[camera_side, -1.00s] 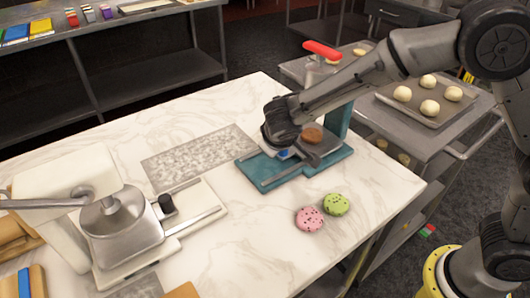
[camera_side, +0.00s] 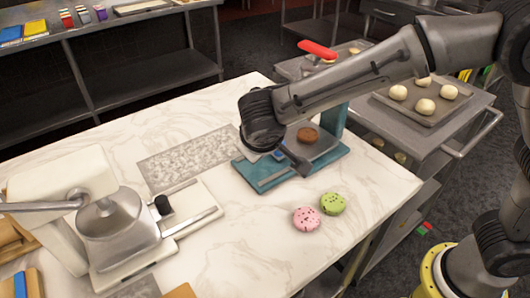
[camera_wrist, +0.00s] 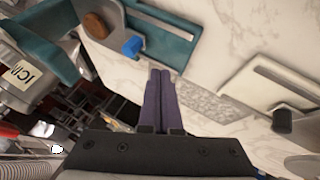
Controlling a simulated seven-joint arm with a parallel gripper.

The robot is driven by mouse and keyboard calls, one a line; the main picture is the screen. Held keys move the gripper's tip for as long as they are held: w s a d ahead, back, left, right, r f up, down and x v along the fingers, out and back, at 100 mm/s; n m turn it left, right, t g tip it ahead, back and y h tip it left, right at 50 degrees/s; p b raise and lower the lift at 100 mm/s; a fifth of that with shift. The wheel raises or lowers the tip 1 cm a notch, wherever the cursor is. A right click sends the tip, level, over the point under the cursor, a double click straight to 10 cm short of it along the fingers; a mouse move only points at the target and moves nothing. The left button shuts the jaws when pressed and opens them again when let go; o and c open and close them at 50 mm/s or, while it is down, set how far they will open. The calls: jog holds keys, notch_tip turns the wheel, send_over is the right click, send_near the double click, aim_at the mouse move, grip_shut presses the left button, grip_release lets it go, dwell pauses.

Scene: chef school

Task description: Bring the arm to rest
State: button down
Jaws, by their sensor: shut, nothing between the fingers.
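My gripper (camera_wrist: 160,73) shows in the wrist view with its two dark fingers together and nothing between them. It is over the white marble counter (camera_side: 362,183), beside a teal press-like device (camera_side: 333,163). In the side view my wrist and forearm cover part of the device, and I cannot clearly make out the fingertips. A round brown piece (camera_side: 308,135) lies on the device's grey plate; it also shows in the wrist view (camera_wrist: 96,25).
A pink round (camera_side: 306,219) and a green round (camera_side: 333,204) lie on the counter. A metal slicer (camera_side: 122,230) stands at left. A tray of pale dough balls (camera_side: 445,114) is on a cart at right. A red handle (camera_side: 317,49) shows behind my arm.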

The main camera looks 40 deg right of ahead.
jog(key=s+d+r+m, duration=0.2)
jog(key=d+r+m, duration=0.2)
jog(key=d+r, duration=0.65)
jog(key=s+d+r+m, duration=0.1)
jog(key=s+d+r, duration=0.2)
jog(key=s+d, duration=0.4)
jog(key=s+d+f+y, duration=0.2)
jog(key=s+d, duration=0.4)
jog(key=s, duration=0.4)
jog(key=s+a+f+n+y, duration=0.2)
jog(key=s+a+f+n, duration=0.1)
jog(key=s+f, duration=0.2)
jog(key=shift+s+a+f, duration=0.15)
jog(key=shift+s+f, duration=0.1)
jog(key=shift+s, duration=0.5)
